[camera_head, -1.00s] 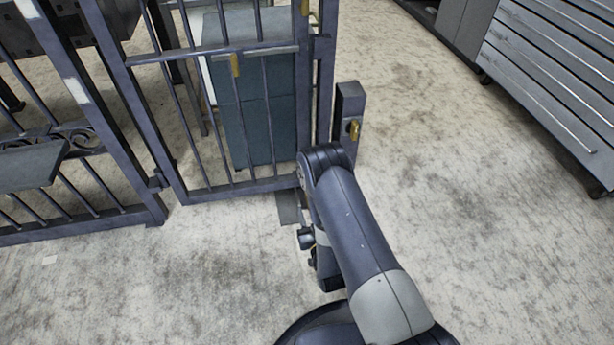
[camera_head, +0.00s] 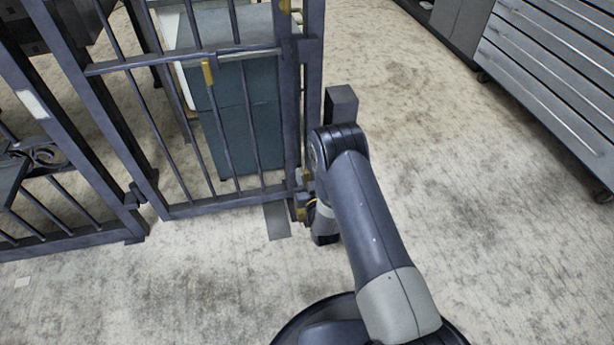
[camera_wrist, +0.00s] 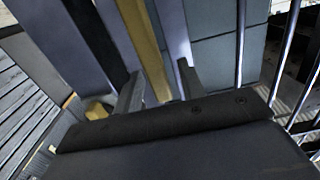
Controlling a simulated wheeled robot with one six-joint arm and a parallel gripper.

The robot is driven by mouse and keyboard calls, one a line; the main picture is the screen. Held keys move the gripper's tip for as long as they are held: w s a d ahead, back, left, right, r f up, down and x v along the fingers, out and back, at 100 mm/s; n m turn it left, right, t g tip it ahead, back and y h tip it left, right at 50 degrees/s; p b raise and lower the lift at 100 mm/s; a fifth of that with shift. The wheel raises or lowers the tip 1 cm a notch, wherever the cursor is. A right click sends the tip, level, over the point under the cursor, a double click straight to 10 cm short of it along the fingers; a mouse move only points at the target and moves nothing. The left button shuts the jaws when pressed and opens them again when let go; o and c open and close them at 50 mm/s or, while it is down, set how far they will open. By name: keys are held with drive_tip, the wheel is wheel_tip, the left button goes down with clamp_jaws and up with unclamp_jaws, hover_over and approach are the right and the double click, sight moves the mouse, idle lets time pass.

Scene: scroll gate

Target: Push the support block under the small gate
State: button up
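The small gate (camera_head: 228,205) is a dark barred panel in the head view, its lower rail just above the floor. A flat grey piece (camera_head: 277,222) lies on the floor under its lower right corner; I cannot tell whether it is the support block. My gripper (camera_head: 306,203) is low beside the gate's right post, mostly hidden by my arm. In the wrist view my gripper's two fingers (camera_wrist: 160,90) stand apart, with a yellow strip (camera_wrist: 146,45) beyond and between them. A yellow piece (camera_wrist: 97,110) shows left of the fingers. Contact cannot be told.
A short dark post (camera_head: 341,103) stands right of the gate, behind my arm. A teal cabinet (camera_head: 240,120) is behind the bars. A larger gate frame (camera_head: 85,165) is at left. A drawer cabinet (camera_head: 550,80) is at right. The floor between is clear.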

clamp_jaws()
idle(0.3)
idle(0.3)
